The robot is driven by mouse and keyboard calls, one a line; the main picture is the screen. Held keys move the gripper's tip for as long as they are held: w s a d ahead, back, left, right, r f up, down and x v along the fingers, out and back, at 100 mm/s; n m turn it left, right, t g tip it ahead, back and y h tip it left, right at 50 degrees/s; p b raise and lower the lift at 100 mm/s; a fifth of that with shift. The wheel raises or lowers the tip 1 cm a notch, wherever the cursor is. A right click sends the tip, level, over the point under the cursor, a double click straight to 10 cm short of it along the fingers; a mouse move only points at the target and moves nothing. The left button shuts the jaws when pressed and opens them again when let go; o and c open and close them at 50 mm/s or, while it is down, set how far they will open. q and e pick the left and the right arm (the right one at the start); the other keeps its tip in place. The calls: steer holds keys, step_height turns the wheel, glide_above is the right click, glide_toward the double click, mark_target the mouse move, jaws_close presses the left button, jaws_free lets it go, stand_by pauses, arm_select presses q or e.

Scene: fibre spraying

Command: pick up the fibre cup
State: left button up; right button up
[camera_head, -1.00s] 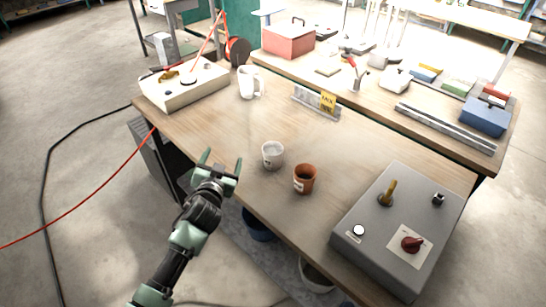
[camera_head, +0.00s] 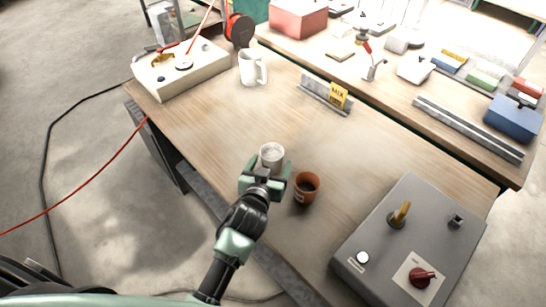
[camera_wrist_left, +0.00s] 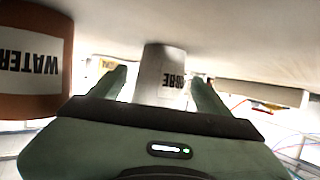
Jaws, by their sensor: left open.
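The fibre cup (camera_head: 272,154) is a pale grey-white cup standing upright on the wooden table near its front edge. In the left wrist view the fibre cup (camera_wrist_left: 160,75) shows a partly visible dark label and appears upside down. My left gripper (camera_head: 267,168) is open at the near side of the cup. Its fingers (camera_wrist_left: 162,92) lie to either side of the cup in the wrist view, with visible gaps. The cup's lower near side is hidden by the gripper in the head view. My right gripper is out of view.
A brown water cup (camera_head: 306,187) stands close to the right of my left gripper; its label shows in the wrist view (camera_wrist_left: 32,62). A grey control box (camera_head: 385,255) is at the right. A white mug (camera_head: 252,68) and a sign holder (camera_head: 322,95) stand farther back. The table's middle is clear.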

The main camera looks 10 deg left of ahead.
mark_target(274, 153)
arm_select(q)
steer(key=shift+w+r+p, duration=0.1)
steer(key=shift+w+p, duration=0.45)
steer(key=shift+w, duration=0.6)
steer(key=x, duration=0.3)
steer(key=shift+a, duration=0.1)
steer(key=shift+w, duration=0.15)
steer(key=c, duration=1.5)
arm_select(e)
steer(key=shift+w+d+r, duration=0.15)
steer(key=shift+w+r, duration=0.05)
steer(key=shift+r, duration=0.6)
